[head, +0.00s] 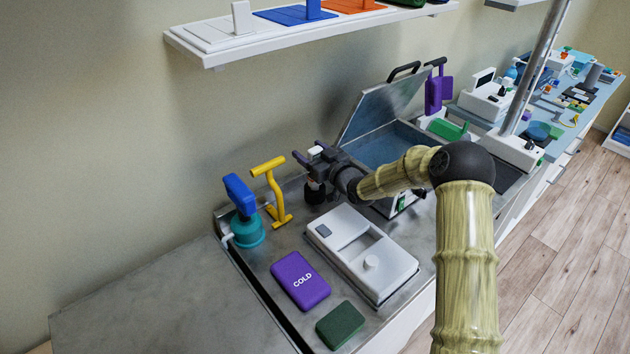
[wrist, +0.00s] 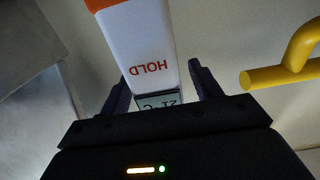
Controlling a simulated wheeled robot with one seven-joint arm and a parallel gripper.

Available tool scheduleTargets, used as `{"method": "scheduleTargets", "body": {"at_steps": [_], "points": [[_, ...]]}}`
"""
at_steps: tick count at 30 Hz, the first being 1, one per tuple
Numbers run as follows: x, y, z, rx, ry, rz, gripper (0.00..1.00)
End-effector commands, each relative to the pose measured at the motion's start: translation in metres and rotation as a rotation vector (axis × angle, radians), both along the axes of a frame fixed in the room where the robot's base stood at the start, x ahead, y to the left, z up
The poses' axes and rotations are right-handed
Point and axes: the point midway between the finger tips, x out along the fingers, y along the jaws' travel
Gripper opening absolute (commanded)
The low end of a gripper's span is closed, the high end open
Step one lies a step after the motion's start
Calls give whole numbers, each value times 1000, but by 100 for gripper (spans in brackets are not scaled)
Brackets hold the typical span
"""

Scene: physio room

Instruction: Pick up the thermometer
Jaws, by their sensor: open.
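The thermometer (wrist: 150,45) is white with an orange end, red HOLD lettering and a small grey display that reads in °C. In the wrist view it lies between the two dark purple fingers of my gripper (wrist: 160,84), which stand apart on either side of it. I cannot tell whether either finger touches it. In the head view my gripper (head: 309,157) is above the back of the metal counter, and a small white piece, likely the thermometer, shows between its fingers. Most of it is hidden there.
A yellow T-handled tool (head: 272,190) stands close to the left of my gripper, with a blue and teal device (head: 243,212) beyond it. A white device (head: 361,250), a purple cold pack (head: 300,281) and a green block (head: 340,325) lie in front. An open-lidded metal basin (head: 375,95) is to the right.

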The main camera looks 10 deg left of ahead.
Motion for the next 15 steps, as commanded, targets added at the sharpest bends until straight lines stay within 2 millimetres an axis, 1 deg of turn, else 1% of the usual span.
{"method": "scheduleTargets", "body": {"at_steps": [2,3,5,9,11,12,15], "points": [[0,0,0,0,0,0,62],[0,0,0,0,0,0,54],[0,0,0,0,0,0,42],[0,0,0,0,0,0,15],[0,0,0,0,0,0,3],[0,0,0,1,-1,0,0],[0,0,0,1,-1,0,0]]}}
